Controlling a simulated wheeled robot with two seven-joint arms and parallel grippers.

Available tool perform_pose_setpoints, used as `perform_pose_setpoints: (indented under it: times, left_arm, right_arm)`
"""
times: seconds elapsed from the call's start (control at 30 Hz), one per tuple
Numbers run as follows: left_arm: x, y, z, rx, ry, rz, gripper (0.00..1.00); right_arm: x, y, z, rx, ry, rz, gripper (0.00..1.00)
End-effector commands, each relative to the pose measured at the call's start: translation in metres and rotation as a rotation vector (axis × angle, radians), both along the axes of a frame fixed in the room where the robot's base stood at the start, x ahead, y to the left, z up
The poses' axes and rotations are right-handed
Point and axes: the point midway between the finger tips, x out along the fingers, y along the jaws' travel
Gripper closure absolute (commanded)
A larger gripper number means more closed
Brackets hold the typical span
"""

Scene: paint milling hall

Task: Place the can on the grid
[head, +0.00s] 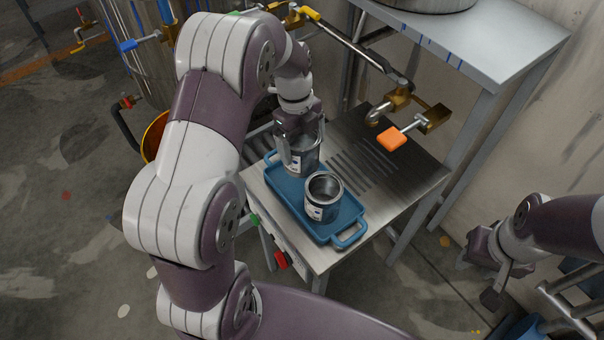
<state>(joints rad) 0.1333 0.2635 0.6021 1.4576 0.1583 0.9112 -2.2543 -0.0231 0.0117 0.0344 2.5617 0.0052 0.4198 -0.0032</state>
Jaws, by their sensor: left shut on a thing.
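My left gripper (298,135) points down and is shut on a metal can (303,160) with a white label. This can is at the far end of the blue tray (345,223); I cannot tell whether its base touches the tray. A second open metal can (323,197) stands upright on the tray, nearer to me. The grid (365,158), a patch of dark slots in the steel tabletop, lies just right of the tray and is bare. My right gripper (493,290) hangs at the lower right, away from the table; its jaw opening is unclear.
A brass tap (385,110) with an orange handle (391,139) juts out over the back of the steel table (415,172). A higher metal shelf (475,50) stands behind it. A large metal vessel (150,60) and an orange bucket (154,136) are at the left.

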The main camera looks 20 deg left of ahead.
Motion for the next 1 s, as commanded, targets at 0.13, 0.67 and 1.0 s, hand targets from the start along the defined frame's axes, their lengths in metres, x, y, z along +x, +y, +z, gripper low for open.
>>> perform_pose_setpoints:
  times: [0.13,0.67,1.0]
  left_arm:
    - [0.001,0.0,-0.019,0.0,-0.003,-0.001,0.39]
    - [0.001,0.0,-0.071,0.0,-0.005,0.0,0.39]
    - [0.001,0.0,-0.075,0.001,-0.004,0.0,0.0]
  right_arm:
    - [0.001,0.0,0.009,0.0,-0.005,0.0,0.6]
    - [0.001,0.0,0.015,0.0,-0.004,0.0,0.6]
    - [0.001,0.0,0.012,0.0,-0.004,0.0,0.6]
